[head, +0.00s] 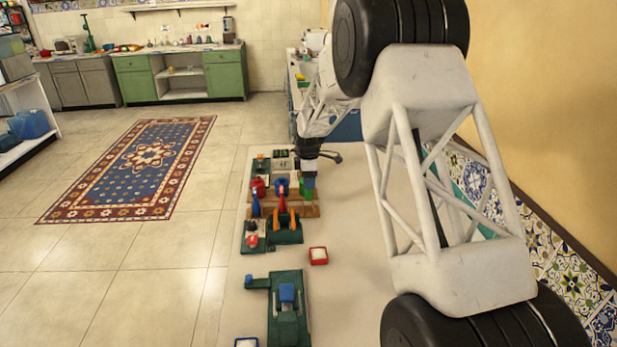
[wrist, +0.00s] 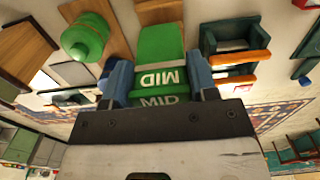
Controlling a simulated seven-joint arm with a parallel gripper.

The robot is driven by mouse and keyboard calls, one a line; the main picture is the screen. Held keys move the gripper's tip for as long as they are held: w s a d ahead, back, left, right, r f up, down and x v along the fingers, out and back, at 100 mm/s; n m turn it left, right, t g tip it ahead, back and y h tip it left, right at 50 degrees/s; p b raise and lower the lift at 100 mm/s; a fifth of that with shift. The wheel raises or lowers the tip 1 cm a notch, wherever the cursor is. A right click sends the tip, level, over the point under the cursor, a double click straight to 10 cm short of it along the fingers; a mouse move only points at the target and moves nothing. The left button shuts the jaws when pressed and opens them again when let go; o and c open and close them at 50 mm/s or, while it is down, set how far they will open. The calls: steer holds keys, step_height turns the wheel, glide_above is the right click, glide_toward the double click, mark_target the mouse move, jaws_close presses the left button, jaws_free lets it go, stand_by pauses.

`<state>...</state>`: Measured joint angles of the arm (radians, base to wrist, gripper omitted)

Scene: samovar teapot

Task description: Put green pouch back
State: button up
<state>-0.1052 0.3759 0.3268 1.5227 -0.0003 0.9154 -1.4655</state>
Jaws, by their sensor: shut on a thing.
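My gripper (wrist: 158,78) is shut on a green block-like pouch (wrist: 160,45) with white "MID" lettering. Its blue fingers press on the left and right sides of the pouch in the wrist view. In the head view my gripper (head: 309,182) points down over the far end of the table, at the right end of the wooden rack (head: 311,211). A bit of green pouch (head: 305,190) shows beside the fingers there. Whether the pouch touches the rack or table is hidden.
Red and blue items (head: 258,187) stand left of my gripper. A rounded green object (wrist: 85,38) is close to the fingers. The table's right part is clear.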

mark_target(309, 192)
steer(key=shift+f, duration=0.55)
steer(key=shift+f, duration=2.15)
stand_by(2.2)
steer(key=o, duration=1.1)
steer(key=shift+r, duration=3.9)
